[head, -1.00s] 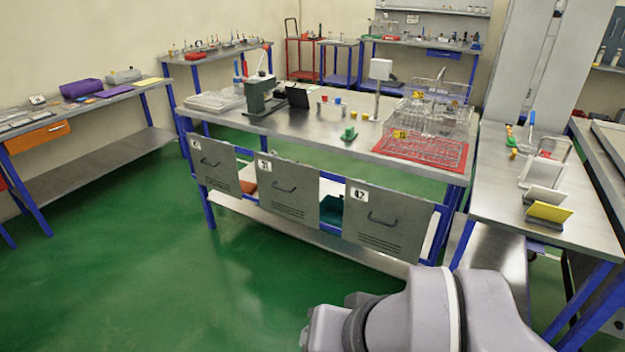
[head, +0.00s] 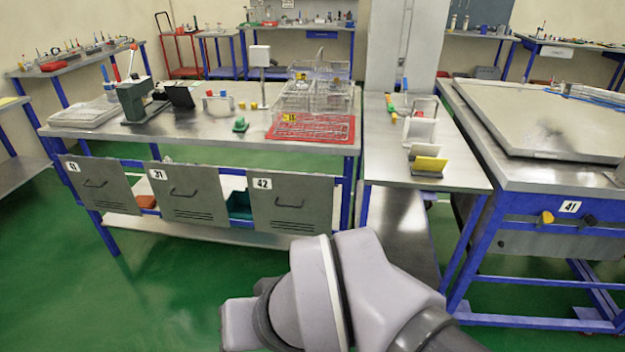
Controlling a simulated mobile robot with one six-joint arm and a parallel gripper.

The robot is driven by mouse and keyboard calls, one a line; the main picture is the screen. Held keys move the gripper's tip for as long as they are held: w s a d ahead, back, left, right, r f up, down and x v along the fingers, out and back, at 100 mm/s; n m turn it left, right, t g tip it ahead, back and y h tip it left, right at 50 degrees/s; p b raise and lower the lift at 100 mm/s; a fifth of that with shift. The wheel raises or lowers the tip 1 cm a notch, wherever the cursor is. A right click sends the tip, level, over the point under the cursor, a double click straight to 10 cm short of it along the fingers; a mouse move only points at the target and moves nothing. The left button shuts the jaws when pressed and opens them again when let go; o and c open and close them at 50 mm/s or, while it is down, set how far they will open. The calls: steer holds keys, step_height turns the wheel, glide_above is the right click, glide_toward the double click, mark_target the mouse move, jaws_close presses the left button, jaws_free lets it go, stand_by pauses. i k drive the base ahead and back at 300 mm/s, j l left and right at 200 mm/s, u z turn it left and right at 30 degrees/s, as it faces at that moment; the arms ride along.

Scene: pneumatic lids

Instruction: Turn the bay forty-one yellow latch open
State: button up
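The yellow latch (head: 545,217) is a small yellow knob on the blue front rail of the bench at the right in the head view. It sits just left of the white label 41 (head: 570,206). A black knob (head: 590,220) is to the right of that label. Above is a broad grey lid (head: 545,110) on the bench top, which looks closed or nearly so. My grey arm shows at the bottom centre, well left of the latch and apart from it. My gripper's fingers are not visible.
A steel table (head: 455,165) with a yellow-faced holder (head: 430,165) stands left of the bay. The central bench (head: 180,135) carries a red mat (head: 340,132), wire baskets and hanging panels, one labelled 42 (head: 290,205). Green floor (head: 190,290) is open in front.

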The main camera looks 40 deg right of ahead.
mark_target(546, 216)
steer(key=z, duration=2.75)
steer(key=i+l+u, duration=0.15)
steer(key=i+u, duration=0.15)
steer(key=i, duration=0.2)
steer(key=i+l+u, duration=0.3)
steer(key=i, duration=0.15)
